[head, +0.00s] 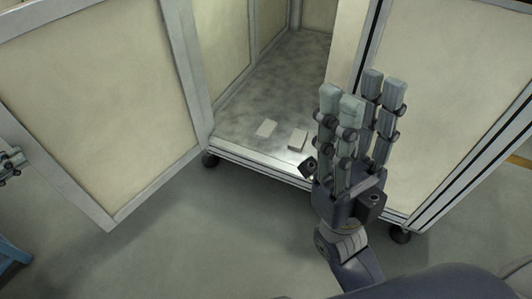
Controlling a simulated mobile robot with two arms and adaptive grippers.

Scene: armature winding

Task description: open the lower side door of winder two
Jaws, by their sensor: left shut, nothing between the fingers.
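The lower side door (95,100) of the winder is a cream panel in a pale metal frame. It stands swung outward on the left, leaving the opening beside it wide. My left gripper (14,160) is at the left picture edge, just beyond the door's outer frame edge. It is shut and empty, and mostly cut off by the picture edge; whether it touches the door cannot be told. My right gripper (363,93) is raised in front of the cabinet, right of the opening. Its fingers point up, spread in two pairs with a gap, and hold nothing.
Casters (210,159) carry the cabinet. A cream panel (440,90) closes its right part. A blue object (12,262) stands lower left. The grey floor between is clear.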

